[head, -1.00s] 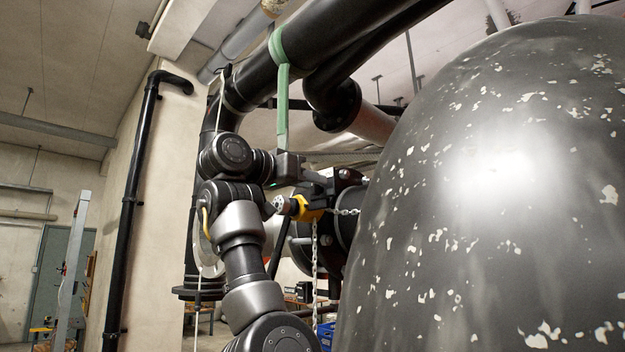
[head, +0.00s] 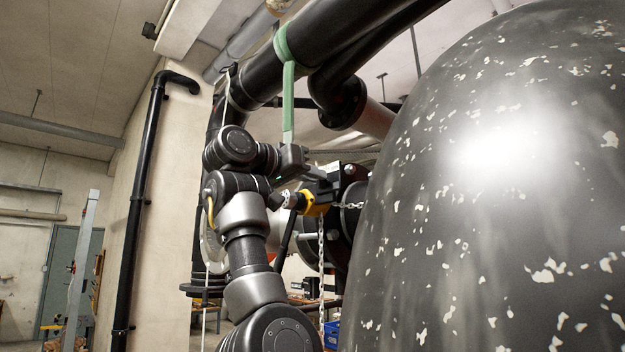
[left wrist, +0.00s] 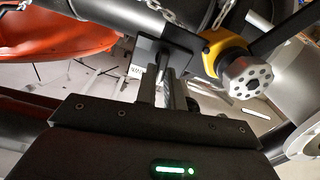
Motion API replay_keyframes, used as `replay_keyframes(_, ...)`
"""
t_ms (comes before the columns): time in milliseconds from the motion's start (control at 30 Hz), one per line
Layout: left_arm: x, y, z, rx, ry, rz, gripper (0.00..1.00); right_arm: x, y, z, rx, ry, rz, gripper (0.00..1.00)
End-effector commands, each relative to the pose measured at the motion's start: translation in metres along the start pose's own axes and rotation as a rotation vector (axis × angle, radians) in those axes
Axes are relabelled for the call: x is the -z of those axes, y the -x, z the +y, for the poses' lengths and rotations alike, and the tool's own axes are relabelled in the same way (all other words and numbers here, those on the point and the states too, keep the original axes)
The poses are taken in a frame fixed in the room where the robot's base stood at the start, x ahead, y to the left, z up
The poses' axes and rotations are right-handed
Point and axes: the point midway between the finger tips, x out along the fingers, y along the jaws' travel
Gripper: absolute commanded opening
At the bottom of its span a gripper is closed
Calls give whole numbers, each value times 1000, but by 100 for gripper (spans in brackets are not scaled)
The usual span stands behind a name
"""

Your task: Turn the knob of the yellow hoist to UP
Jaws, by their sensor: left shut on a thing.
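The yellow hoist (head: 318,203) hangs by the large black flange, with a chain running down and another to the right. In the left wrist view, its yellow body (left wrist: 222,48) with a round silver end lies right of my fingers. A black plate (left wrist: 179,57) with a small white label stands right ahead of the fingertips. My left gripper (head: 311,174) is at the hoist's upper left; in the left wrist view its fingers (left wrist: 165,82) are shut on the small knob in front of this plate. The fingers mostly hide the knob, so its setting cannot be read. My right gripper is out of view.
A large dark tank (head: 500,190) with pale flecks fills the right side. A green strap (head: 288,100) hangs from the thick black pipe (head: 345,38) just above my left gripper. An orange object (left wrist: 60,32) shows in the left wrist view.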

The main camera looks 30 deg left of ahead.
Motion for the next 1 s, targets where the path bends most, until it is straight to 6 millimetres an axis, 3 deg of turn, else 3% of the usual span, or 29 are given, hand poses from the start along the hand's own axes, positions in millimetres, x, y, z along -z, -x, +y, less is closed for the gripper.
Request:
replay_keyframes(500, -1, 1, -4, 0, 354, 3, 0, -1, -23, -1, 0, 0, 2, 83)
replay_keyframes(1000, 0, 1, -5, 0, 462, 3, 0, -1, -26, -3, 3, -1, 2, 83)
